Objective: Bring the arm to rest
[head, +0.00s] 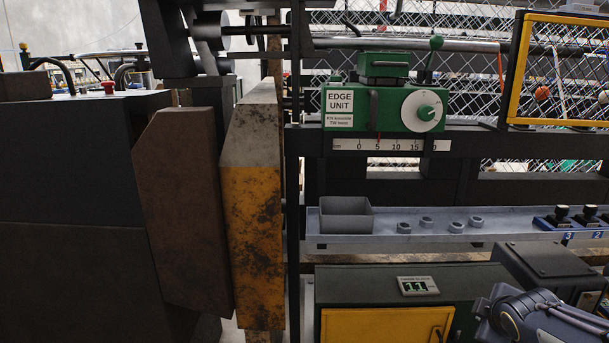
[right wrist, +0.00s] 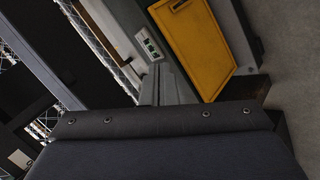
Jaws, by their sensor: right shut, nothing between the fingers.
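My right arm (head: 540,318) shows at the lower right of the head view, in front of the dark cabinet. Its gripper cannot be made out there. In the right wrist view, my right gripper (right wrist: 162,84) points away from the camera past the dark wrist body. Its grey fingers are together with nothing between them. They appear in front of the yellow-doored cabinet; the distance cannot be told. My left gripper is in neither view.
A green edge unit (head: 388,105) sits on a rail above a grey shelf (head: 400,239) with an open bin (head: 345,216) and several small nuts. Below is a cabinet with a yellow door (head: 385,326) and a green display (head: 417,286). A worn yellow guard (head: 255,240) stands left.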

